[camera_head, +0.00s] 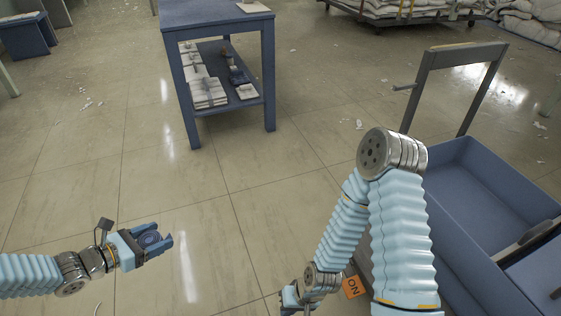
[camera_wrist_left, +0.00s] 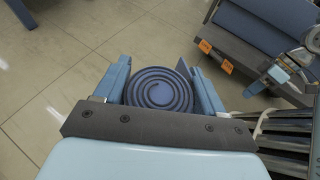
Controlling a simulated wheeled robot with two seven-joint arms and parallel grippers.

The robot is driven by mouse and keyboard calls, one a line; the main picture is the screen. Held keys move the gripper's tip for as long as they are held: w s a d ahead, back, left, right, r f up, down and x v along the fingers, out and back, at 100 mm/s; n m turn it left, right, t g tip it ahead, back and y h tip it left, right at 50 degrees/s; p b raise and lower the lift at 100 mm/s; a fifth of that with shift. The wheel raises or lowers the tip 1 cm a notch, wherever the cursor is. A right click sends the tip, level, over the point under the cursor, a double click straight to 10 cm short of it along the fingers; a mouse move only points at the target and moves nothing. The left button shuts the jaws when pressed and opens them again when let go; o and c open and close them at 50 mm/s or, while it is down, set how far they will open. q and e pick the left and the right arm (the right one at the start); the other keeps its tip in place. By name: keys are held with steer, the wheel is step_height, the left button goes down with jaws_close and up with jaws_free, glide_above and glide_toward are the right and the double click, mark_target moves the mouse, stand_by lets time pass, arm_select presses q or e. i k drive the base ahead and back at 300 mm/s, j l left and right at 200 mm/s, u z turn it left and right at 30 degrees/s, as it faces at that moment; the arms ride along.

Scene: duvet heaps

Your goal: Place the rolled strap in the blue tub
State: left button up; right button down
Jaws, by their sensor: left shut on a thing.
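The rolled strap (camera_wrist_left: 160,92) is a dark blue spiral coil between the fingers of my left gripper (camera_wrist_left: 162,88) in the left wrist view. In the head view the left gripper (camera_head: 152,240) is shut on the strap (camera_head: 150,239) and holds it above the open floor at lower left. The blue tub (camera_head: 487,172) is the large open bin at the right of the head view. It lies well to the right of the left gripper, beyond my right arm. My right gripper (camera_head: 292,300) is at the bottom edge, partly cut off, and its jaws are unclear.
A blue table (camera_head: 217,15) with folded cloths on its lower shelf stands at the top. A grey upright frame (camera_head: 455,58) rises behind the tub. A dark long handle-like piece (camera_head: 528,238) lies across the tub's near part. The floor in the middle is clear.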

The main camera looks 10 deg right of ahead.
mark_target(453, 195)
steer(key=u, duration=1.85)
steer(key=i+u, duration=0.1)
steer(key=u, duration=1.75)
steer(key=l+u, duration=0.1)
steer(key=u, duration=0.85)
steer(key=l+u, duration=0.1)
steer(key=u, duration=0.8)
steer(key=l+u, duration=0.1)
steer(key=u, duration=0.85)
steer(key=l+u, duration=0.1)
steer(key=u, duration=0.85)
steer(key=k+j+z, duration=0.1)
steer(key=k+z, duration=0.4)
steer(key=z, duration=0.15)
steer(key=k+j+z, duration=0.2)
steer(key=k+z, duration=0.6)
steer(key=k, duration=0.15)
steer(key=k+l+z, duration=0.1)
steer(key=k+z, duration=0.8)
steer(key=k+l+z, duration=0.1)
steer(key=k+z, duration=0.4)
steer(key=k+j+z, duration=0.1)
steer(key=k+z, duration=0.25)
steer(key=k, duration=0.3)
steer(key=k+l+z, duration=0.1)
steer(key=k+z, duration=0.25)
steer(key=k, duration=0.25)
